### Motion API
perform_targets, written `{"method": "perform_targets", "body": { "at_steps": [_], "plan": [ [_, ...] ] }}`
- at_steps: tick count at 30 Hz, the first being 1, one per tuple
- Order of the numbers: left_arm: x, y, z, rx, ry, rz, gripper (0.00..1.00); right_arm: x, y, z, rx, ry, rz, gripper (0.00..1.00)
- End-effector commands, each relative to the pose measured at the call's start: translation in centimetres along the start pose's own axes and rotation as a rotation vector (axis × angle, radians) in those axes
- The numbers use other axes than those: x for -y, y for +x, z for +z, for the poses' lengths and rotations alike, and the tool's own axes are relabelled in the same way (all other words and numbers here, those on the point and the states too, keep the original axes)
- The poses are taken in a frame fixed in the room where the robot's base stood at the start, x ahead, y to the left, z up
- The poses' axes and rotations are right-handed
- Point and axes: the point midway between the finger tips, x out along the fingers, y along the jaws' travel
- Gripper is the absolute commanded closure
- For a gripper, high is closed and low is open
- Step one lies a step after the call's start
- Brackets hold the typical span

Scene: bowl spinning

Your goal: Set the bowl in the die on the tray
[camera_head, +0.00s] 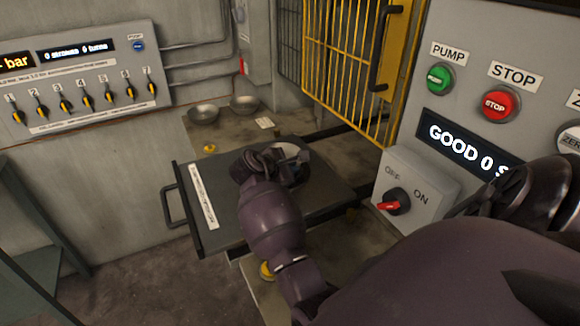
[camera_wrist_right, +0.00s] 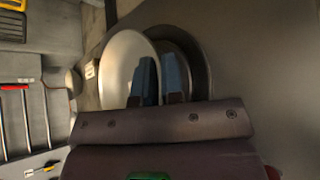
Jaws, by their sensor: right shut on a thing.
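A dark sliding tray (camera_head: 328,188) extends over the bench, with a dark round die (camera_head: 299,176) set in it. My right gripper (camera_head: 284,158) is over the die and partly hides it. In the right wrist view the right gripper (camera_wrist_right: 158,75) is shut on the rim of a silver bowl (camera_wrist_right: 120,62), with one finger inside and one outside. The bowl looks tilted and overlaps the dark ring of the die (camera_wrist_right: 203,55). I cannot tell whether the bowl touches the die. My left gripper is not in view.
Two more bowls, a left one (camera_head: 204,114) and a right one (camera_head: 244,104), stand on the bench behind the tray. A yellow barred guard (camera_head: 350,65) is behind on the right. A switch box (camera_head: 415,185) with a red knob stands right of the tray.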

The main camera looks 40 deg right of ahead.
Motion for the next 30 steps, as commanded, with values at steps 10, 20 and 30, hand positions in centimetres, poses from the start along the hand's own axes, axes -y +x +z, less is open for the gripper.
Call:
{"method": "perform_targets", "body": {
  "at_steps": [10, 20, 30],
  "plan": [
    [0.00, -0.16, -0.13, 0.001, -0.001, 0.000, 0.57, 0.25, 0.24, -0.37, 0.000, -0.001, 0.001, 0.83],
    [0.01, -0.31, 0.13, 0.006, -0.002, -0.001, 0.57, 0.28, 0.26, -0.38, 0.000, -0.001, 0.000, 0.66],
    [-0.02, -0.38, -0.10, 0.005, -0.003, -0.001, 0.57, -0.24, -0.16, 0.24, -0.001, 0.000, 0.000, 0.66]
  ]
}}
